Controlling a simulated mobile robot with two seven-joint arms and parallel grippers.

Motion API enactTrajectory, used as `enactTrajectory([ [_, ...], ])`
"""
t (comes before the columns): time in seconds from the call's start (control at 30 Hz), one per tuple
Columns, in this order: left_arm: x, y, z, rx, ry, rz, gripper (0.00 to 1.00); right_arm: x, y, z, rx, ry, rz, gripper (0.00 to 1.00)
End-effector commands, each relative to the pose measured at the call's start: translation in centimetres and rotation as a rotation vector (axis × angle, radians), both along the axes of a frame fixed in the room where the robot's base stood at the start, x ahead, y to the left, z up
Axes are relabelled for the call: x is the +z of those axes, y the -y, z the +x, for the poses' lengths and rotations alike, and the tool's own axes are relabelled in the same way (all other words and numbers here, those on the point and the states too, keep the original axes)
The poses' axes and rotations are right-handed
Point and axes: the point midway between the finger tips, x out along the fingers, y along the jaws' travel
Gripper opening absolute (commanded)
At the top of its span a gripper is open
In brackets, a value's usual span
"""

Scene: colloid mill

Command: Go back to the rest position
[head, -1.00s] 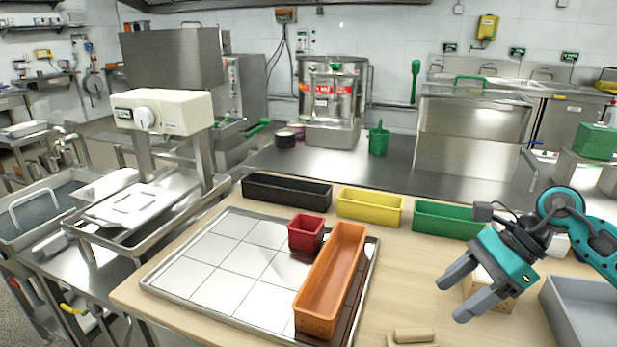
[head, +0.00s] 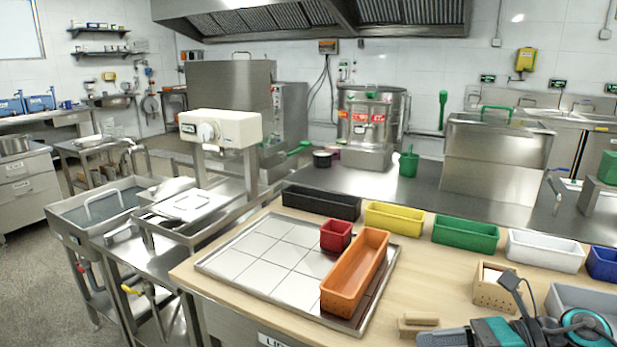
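My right arm, teal and dark grey, shows at the bottom right corner in the head view. Its gripper (head: 442,338) is low at the picture's lower edge, in front of the wooden table (head: 440,280). The fingers are partly cut off, and I cannot tell whether they are apart. My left gripper is not in view. A red bin (head: 336,235) and a long orange bin (head: 355,272) stand on the tiled tray (head: 262,262), well left of the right gripper.
Black (head: 321,203), yellow (head: 394,218), green (head: 465,234), white (head: 545,251) and blue (head: 603,263) bins line the table's back edge. A small wooden piece (head: 418,324) lies at the front.

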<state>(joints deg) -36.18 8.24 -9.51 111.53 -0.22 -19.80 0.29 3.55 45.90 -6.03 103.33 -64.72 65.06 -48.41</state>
Motion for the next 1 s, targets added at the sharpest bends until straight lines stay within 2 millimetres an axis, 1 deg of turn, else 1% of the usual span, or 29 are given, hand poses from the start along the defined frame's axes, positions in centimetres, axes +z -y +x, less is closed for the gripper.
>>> enactTrajectory([
  [0.03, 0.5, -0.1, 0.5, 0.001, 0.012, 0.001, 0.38, 0.1, -1.6, -0.1, -0.077, -0.093, 0.154, 0.61],
  [0.07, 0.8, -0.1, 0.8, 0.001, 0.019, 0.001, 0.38, 0.3, -2.2, 0.1, -0.131, -0.153, 0.247, 0.61],
  [0.1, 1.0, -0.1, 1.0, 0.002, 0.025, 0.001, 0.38, 0.3, -2.8, 0.3, -0.208, -0.242, 0.375, 0.61],
  [0.17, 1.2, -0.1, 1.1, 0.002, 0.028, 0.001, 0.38, 0.2, -3.1, 0.8, -0.326, -0.391, 0.566, 0.61],
  [0.2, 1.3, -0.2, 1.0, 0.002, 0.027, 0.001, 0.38, -0.2, -3.1, 1.0, -0.408, -0.498, 0.693, 0.61],
  [0.27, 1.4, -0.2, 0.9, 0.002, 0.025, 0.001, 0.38, -1.4, -2.7, 1.3, -0.534, -0.670, 0.879, 0.61],
  [0.3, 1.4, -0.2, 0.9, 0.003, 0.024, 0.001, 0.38, -2.6, -2.3, 1.3, -0.619, -0.789, 1.000, 0.61],
  [0.37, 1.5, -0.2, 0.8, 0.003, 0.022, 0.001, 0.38, -4.8, -1.6, 1.0, -0.750, -0.977, 1.178, 0.61],
  [0.43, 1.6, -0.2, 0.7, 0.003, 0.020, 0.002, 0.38, -8.1, -1.0, -0.1, -0.905, -1.200, 1.374, 0.61],
  [0.47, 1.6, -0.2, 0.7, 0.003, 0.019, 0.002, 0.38, -9.7, -0.9, -0.7, -0.972, -1.296, 1.454, 0.61],
  [0.5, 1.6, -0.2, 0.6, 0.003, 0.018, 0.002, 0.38, -11.7, -0.8, -1.8, -1.058, -1.418, 1.552, 0.61],
  [0.57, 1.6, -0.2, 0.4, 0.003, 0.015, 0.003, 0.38, -14.6, -1.0, -3.8, -1.178, -1.586, 1.681, 0.61],
  [0.6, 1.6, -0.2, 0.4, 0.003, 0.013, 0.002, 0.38, -16.2, -1.3, -5.1, -1.251, -1.686, 1.753, 0.61],
  [0.7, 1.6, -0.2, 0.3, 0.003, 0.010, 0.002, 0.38, -19.2, -2.2, -8.0, -1.392, -1.879, 1.884, 0.61],
  [0.77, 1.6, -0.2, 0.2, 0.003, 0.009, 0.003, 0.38, -20.3, -2.7, -9.2, -1.446, -1.954, 1.933, 0.61],
  [0.8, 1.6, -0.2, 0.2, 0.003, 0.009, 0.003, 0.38, -20.7, -3.0, -9.8, 1.465, 1.976, -1.943, 0.61],
  [0.9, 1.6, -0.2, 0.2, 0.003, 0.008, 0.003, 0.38, -21.3, -3.3, -10.5, 1.442, 1.946, -1.899, 0.61],
  [1.0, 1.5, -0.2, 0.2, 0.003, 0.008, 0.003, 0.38, -21.4, -3.3, -10.5, 1.441, 1.944, -1.893, 0.61],
])
